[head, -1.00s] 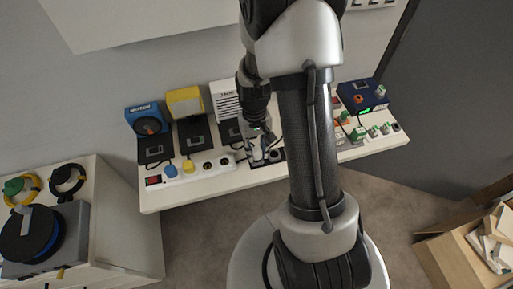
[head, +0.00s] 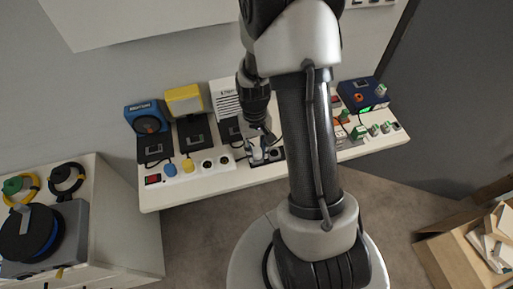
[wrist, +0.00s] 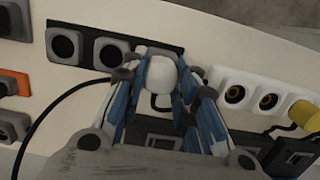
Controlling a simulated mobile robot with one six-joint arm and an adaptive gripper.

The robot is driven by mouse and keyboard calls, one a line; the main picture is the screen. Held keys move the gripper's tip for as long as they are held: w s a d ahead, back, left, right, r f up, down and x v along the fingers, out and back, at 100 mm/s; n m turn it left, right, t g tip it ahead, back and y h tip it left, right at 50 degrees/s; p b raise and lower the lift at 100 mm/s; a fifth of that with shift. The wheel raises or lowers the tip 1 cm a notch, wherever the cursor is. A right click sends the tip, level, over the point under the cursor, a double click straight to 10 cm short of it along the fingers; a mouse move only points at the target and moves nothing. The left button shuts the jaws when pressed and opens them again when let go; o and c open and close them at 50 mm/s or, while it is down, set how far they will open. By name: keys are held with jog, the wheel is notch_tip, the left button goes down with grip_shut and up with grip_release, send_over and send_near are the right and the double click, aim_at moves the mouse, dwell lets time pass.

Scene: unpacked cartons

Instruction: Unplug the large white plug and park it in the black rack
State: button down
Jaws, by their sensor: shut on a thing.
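The large white plug (wrist: 161,74) is between the fingertips of my gripper (wrist: 155,78) in the wrist view. My gripper is shut on it. The plug is at the right part of the black rack (wrist: 123,37), whose two round holes to the left are empty. I cannot tell whether the plug is seated in the rack or just above it. In the head view my gripper (head: 258,150) is over the black rack (head: 284,153), and the plug (head: 257,153) shows as a small pale patch. The fingers hide part of the plug and rack.
The white socket strip (head: 215,171) is left of the rack, with two empty sockets, a yellow plug (head: 188,165) and a blue plug (head: 170,169). Boxed devices stand behind. A black cable (wrist: 52,103) crosses left of my gripper in the wrist view.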

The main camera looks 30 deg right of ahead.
jog(key=shift+f, duration=0.25)
dwell(0.3)
jog(key=c, duration=1.2)
grip_release()
notch_tip(320, 180, up, 12)
jog(key=w, duration=0.1)
jog(key=s+a+r+n+t, duration=0.1)
jog(key=s+a+r+t, duration=0.1)
jog(key=s+r, duration=0.3)
jog(key=s+a+r+n+t, duration=0.1)
jog(key=s+a+r+t, duration=0.1)
jog(key=s+a+r, duration=0.3)
jog(key=s+a+r+n+t, duration=0.1)
jog(key=s+a+r+t, duration=0.1)
jog(key=r, duration=0.4)
jog(key=shift+s+a+r, duration=0.1)
jog(key=shift+s+a, duration=0.35)
jog(key=shift+s, duration=0.25)
jog(key=shift+s+a+r, duration=0.1)
jog(key=shift+s+a, duration=0.3)
jog(key=shift+s, duration=0.3)
